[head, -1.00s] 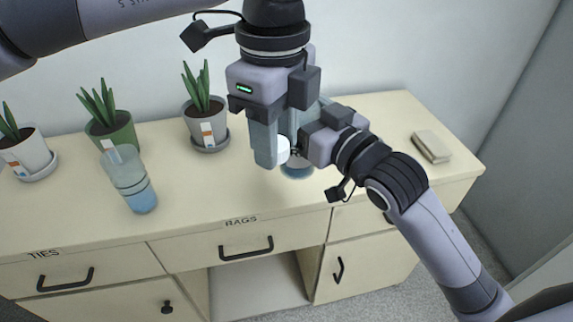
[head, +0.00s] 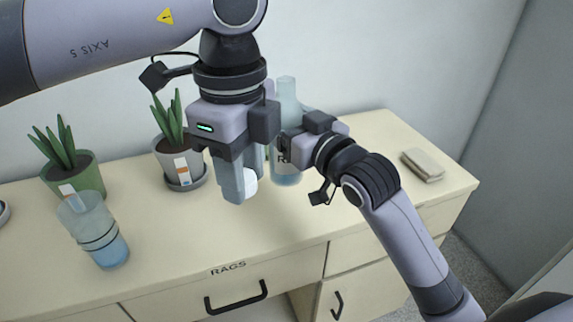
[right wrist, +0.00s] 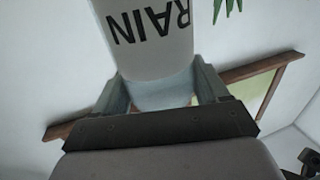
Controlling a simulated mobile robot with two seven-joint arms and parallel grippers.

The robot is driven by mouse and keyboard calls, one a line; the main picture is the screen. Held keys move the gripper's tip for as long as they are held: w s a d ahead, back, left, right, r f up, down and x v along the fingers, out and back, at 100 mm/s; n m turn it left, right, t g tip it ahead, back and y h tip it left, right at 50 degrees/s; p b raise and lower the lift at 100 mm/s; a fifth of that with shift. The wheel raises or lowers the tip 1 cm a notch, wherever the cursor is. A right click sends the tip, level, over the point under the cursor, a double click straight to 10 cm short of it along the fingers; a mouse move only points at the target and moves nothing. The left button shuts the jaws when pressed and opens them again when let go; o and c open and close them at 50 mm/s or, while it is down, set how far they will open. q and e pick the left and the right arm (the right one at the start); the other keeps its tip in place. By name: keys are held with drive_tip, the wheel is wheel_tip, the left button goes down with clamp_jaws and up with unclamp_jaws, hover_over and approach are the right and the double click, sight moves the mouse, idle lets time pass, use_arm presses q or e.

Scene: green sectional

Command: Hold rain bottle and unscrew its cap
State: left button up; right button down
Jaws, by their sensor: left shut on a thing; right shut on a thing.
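The rain bottle (head: 286,100) is pale and translucent with blue at its base, and stands roughly upright behind my grippers in the head view. Its RAIN label (right wrist: 150,25) shows upside down in the right wrist view. My right gripper (head: 287,150) is shut around the bottle's body; its fingers flank the bottle in the right wrist view (right wrist: 162,88). My left gripper (head: 240,185) points down and is shut on a white cap (head: 250,184), left of the bottle and apart from its neck. No cap shows on the neck. I cannot tell whether the bottle's base touches the counter.
Potted plants (head: 180,158) (head: 72,175) line the back. A beige book-like block (head: 423,166) lies at right. The front counter between cup and right arm is clear.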

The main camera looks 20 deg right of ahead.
wheel_tip(320, 180, down, 8)
drive_tip(key=shift+f+b, duration=0.15)
drive_tip(key=shift+b, duration=0.4)
drive_tip(key=shift+f, duration=0.2)
unclamp_jaws()
